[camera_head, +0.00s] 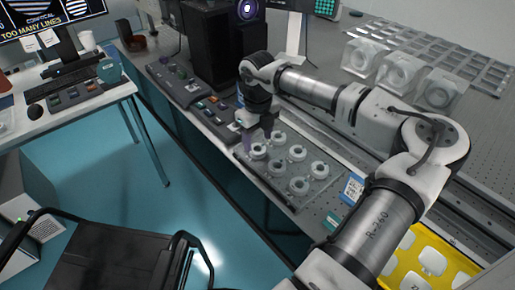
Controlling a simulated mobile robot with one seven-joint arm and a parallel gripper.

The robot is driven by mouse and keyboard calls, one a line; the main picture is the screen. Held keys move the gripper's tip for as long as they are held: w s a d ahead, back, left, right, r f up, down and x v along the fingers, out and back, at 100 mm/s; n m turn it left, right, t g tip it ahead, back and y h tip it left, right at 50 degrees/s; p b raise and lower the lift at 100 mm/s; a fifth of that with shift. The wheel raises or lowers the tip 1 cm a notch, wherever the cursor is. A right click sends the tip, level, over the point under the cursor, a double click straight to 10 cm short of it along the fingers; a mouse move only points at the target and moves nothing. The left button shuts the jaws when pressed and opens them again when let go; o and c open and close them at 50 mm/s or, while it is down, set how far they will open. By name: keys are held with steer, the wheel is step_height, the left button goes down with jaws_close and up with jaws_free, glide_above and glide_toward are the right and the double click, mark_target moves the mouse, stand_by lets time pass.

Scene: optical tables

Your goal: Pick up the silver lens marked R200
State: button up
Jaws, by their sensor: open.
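A clear tray (262,177) on the optical table holds several round silver-white lens rings in rows. One ring (258,151) is at the tray's left, another (278,138) is at the back, and another (299,186) is at the front. The markings are too small to read, so I cannot tell which lens is R200. My gripper (257,138) is open and points down over the left back part of the tray, close to the left ring. I cannot tell whether the fingers touch that ring. No lens is seen held.
Clear boxes with round parts (402,70) stand at the back right. A yellow tray (424,262) is at the lower right. Panels with small parts (190,88) lie left of the lens tray. A black chair (110,255) and a white desk (60,112) are at left.

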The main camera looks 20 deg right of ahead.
mark_target(258, 148)
steer(key=shift+w+f+p, duration=0.15)
steer(key=shift+f+p, duration=0.2)
steer(key=shift+f, duration=1.4)
steer(key=c, duration=0.8)
steer(key=shift+o, duration=0.2)
steer(key=shift+r, duration=0.15)
